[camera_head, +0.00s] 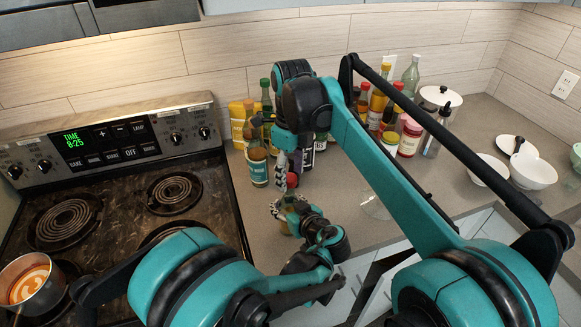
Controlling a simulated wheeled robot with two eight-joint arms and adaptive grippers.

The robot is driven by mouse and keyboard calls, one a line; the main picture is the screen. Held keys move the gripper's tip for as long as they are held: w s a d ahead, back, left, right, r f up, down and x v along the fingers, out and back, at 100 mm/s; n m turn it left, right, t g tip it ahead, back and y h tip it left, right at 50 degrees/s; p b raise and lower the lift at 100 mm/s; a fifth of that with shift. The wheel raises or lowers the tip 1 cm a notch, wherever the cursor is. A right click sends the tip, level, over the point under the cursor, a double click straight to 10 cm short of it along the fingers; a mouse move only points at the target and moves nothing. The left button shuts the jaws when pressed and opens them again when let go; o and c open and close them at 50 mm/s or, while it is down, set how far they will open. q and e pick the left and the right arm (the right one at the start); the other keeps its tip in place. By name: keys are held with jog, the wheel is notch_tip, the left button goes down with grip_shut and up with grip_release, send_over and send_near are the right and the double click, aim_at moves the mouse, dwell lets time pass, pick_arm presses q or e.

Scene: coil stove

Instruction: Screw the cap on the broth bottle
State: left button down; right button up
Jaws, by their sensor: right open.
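A small red cap (292,180) shows above the left gripper, at the tips of my right gripper (288,172). The right gripper points down from above and is open. I cannot tell whether the cap touches the bottle's neck or how it is seated.
The stove (115,200) with coil burners is at left, with a pot (33,285) at its front. Several bottles, one with a teal label (257,168), stand behind the grippers.

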notch_tip(320, 180, up, 12)
dwell(0.4)
jog(key=shift+s+d, duration=0.1)
pick_arm(q)
jog(key=c, duration=0.5)
grip_release()
jog(key=shift+c, duration=0.2)
jog(key=v, duration=1.2)
pick_arm(e)
jog(key=shift+f, duration=0.1)
